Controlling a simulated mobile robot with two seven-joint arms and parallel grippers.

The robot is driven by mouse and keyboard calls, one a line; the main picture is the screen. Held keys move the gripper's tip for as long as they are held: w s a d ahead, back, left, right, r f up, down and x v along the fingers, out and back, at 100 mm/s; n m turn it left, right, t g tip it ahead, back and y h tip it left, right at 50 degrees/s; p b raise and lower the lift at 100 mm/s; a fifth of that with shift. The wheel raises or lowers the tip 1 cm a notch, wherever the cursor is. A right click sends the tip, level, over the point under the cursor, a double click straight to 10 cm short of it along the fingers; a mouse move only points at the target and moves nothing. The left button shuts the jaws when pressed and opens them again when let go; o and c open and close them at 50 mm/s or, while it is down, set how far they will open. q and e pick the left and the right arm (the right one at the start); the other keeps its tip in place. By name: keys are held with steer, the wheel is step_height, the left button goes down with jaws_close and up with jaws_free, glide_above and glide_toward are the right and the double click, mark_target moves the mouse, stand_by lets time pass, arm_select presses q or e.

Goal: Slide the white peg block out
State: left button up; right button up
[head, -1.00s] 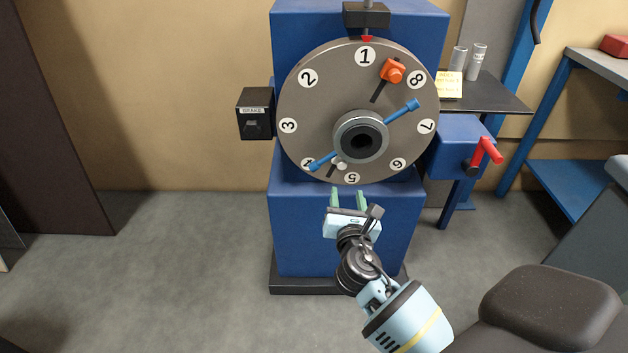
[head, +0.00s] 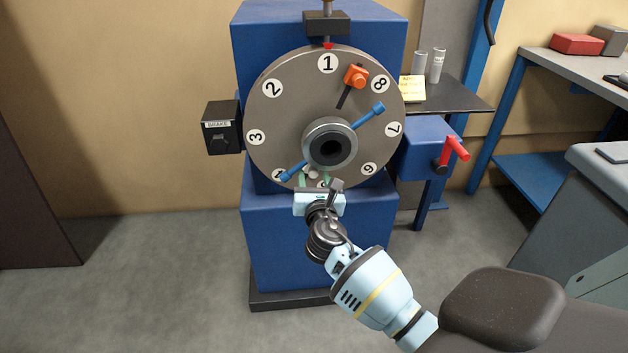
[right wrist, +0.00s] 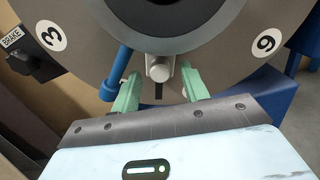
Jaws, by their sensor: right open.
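The white peg block (head: 313,174) sits low on the grey numbered disc (head: 270,120), below the hub (head: 330,148). In the right wrist view the white peg block (right wrist: 159,68) shows a round pale knob, with a dark slot below it. My right gripper (head: 314,181) is open. In the right wrist view its green fingers (right wrist: 161,84) stand on either side of the peg block, with gaps between fingers and block. In the head view the gripper hides the number at the disc's bottom. My left gripper is not in view.
A blue rod (head: 292,174) crosses the disc and its lower end is close left of my right fingers. An orange block (head: 356,76) sits in an upper slot. A brake box (head: 222,127) is at left, a red crank (head: 455,152) at right. Floor at left is clear.

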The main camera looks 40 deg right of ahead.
steer(key=shift+w+d, duration=0.1)
jaws_close()
step_height(320, 180, down, 6)
steer(key=w+a+b, duration=0.1)
steer(key=a+b, duration=0.1)
steer(key=b, duration=0.2)
stand_by(0.4)
steer(key=shift+a, duration=0.1)
steer(key=shift+c, duration=0.5)
jaws_free()
steer(key=shift+w+f, duration=0.1)
steer(key=shift+o, duration=0.5)
